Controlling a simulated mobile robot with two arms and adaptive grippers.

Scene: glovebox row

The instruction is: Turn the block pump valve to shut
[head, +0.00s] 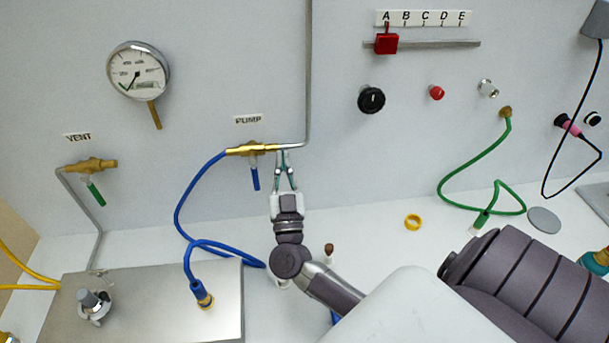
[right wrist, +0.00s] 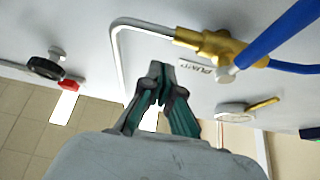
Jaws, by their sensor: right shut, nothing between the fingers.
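The pump valve is a brass body (head: 252,150) on the wall under the PUMP label (head: 248,119). Its blue lever (head: 255,178) hangs down, across the line of the pipe. In the right wrist view the brass valve body (right wrist: 215,48) is at the upper right, with its blue lever (right wrist: 275,38) large and close. My right gripper (head: 283,156) is just right of the lever, below the pipe, apart from the lever. In the right wrist view the right gripper (right wrist: 160,72) is shut with nothing between its fingers. My left gripper is not in view.
A vent valve with a green lever (head: 95,193) and a round gauge (head: 138,71) are on the wall at left. A blue hose (head: 180,205) runs from the pump valve to the steel plate (head: 150,290).

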